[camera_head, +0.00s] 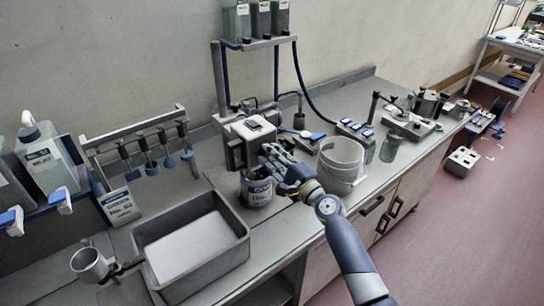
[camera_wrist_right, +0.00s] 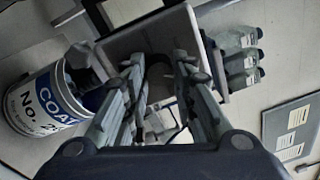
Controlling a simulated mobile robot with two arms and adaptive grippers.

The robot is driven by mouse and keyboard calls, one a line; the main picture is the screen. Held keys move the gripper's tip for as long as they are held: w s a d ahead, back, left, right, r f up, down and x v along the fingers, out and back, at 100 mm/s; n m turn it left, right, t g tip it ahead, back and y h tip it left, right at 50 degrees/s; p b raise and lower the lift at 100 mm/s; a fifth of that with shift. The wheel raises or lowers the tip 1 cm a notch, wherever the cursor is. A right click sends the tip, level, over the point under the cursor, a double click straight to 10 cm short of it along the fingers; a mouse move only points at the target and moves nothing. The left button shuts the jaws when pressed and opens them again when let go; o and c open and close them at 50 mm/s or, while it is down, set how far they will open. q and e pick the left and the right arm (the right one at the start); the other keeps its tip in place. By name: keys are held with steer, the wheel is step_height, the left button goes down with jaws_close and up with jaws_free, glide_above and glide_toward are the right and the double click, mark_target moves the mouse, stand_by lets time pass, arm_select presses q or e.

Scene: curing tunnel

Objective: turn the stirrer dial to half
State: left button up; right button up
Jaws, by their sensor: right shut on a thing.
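The stirrer (camera_head: 247,138) is a grey boxy machine on the bench in the head view, with a paint can (camera_head: 257,190) below its front. My right gripper (camera_head: 271,157) is at the machine's front right face, above and beside the can. In the right wrist view my right gripper (camera_wrist_right: 158,68) has its two fingers against the pale housing (camera_wrist_right: 150,35), shut on a small dark part that looks like the dial. The fingers hide most of the dial, so its setting cannot be read. The can (camera_wrist_right: 45,103) also shows at the left there. My left gripper is not in view.
A white bucket (camera_head: 340,163) stands close to the right of my right wrist. A grey tray (camera_head: 192,245) lies at the front left. A rack of brushes (camera_head: 150,155) and a bottle shelf (camera_head: 255,43) stand at the back. Small devices line the bench further right.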

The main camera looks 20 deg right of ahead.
steer(key=o, duration=1.1)
steer(key=shift+c, duration=0.2)
steer(key=v, duration=1.2)
steer(key=shift+f, duration=0.1)
